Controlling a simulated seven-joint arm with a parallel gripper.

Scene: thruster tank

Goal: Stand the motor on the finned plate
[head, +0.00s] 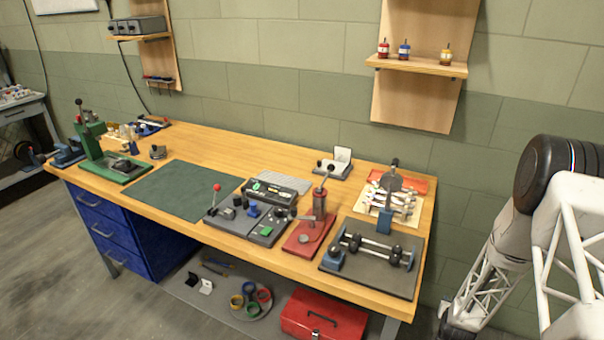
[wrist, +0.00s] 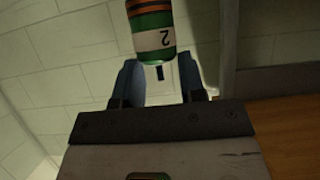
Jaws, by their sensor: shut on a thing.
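In the wrist view my gripper (wrist: 159,78) is shut on the motor (wrist: 152,30), a green cylinder with a white band marked 2 and orange stripes. Its short dark shaft points toward the gripper, between the two fingers; the far end is cut off by the frame's top. The exact contact is hard to see. In the head view neither my gripper nor this motor shows. A pale grey ribbed plate, which looks like the finned plate (head: 284,181), lies on the bench behind a black box; nothing stands on it.
A wall shelf (head: 417,66) holds a red, a blue and a yellow motor-like cylinder, with a gap between blue and yellow. The black box (head: 273,191), a red lever stand (head: 310,232) and a roller rig (head: 372,252) crowd the bench near the plate. The green mat (head: 182,189) is bare.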

